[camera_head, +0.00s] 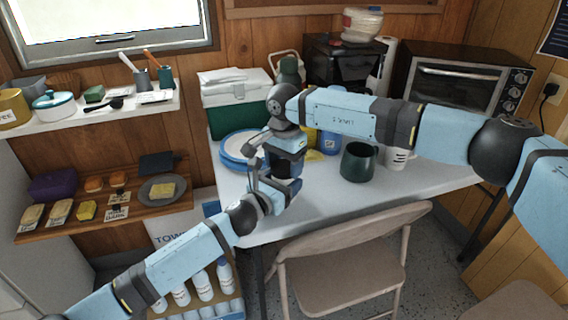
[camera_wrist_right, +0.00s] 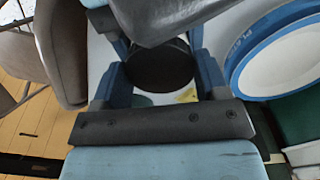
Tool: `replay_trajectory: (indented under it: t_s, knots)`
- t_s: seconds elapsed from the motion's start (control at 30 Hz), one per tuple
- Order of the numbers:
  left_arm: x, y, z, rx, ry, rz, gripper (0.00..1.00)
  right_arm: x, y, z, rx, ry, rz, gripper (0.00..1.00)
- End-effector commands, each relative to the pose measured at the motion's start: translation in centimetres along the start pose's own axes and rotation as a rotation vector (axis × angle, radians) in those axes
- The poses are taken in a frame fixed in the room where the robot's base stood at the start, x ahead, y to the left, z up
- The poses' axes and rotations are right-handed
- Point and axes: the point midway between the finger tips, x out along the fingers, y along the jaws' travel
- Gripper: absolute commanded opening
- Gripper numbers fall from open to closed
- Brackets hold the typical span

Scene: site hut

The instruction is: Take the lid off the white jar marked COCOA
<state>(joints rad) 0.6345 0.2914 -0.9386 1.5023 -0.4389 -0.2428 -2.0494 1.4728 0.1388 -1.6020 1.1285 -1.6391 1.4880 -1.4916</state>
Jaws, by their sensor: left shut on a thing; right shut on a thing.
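A dark round lid (camera_wrist_right: 160,68) lies between the two fingers of my right gripper (camera_wrist_right: 158,84) in the right wrist view. In the head view my right gripper (camera_head: 284,164) points down over the front left of the table and is shut on this lid. My left gripper (camera_head: 271,182) comes in from the lower left, just below and beside it, and is shut on what seems to be the jar's body. The grippers hide nearly all of the jar. Its COCOA marking does not show, and I cannot tell whether lid and jar are apart.
Blue-rimmed plates (camera_head: 237,148) lie close left of the grippers. A dark green mug (camera_head: 358,163) and a pale mug (camera_head: 397,157) stand to the right. A green and white cooler (camera_head: 234,118) is behind. A folding chair (camera_head: 345,262) stands in front; the table's front right is clear.

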Motion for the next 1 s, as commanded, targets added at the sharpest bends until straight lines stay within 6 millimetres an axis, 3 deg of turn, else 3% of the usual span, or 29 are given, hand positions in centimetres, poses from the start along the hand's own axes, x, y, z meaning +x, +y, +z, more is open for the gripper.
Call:
replay_trajectory:
  t_s: [0.2, 0.33, 1.0]
  knots:
    - [0.00, 0.06, -0.09, 0.000, 0.002, 0.002, 0.00, -0.06, -0.02, 0.07, -0.435, -0.001, 0.000, 0.39]
    - [0.00, 0.07, -0.09, 0.000, 0.002, 0.002, 0.00, -0.06, -0.02, 0.06, -0.574, -0.001, 0.000, 0.39]
    - [-0.01, 0.07, -0.06, 0.001, 0.001, 0.001, 0.00, -0.16, -0.03, 0.05, -0.565, -0.001, 0.000, 0.39]
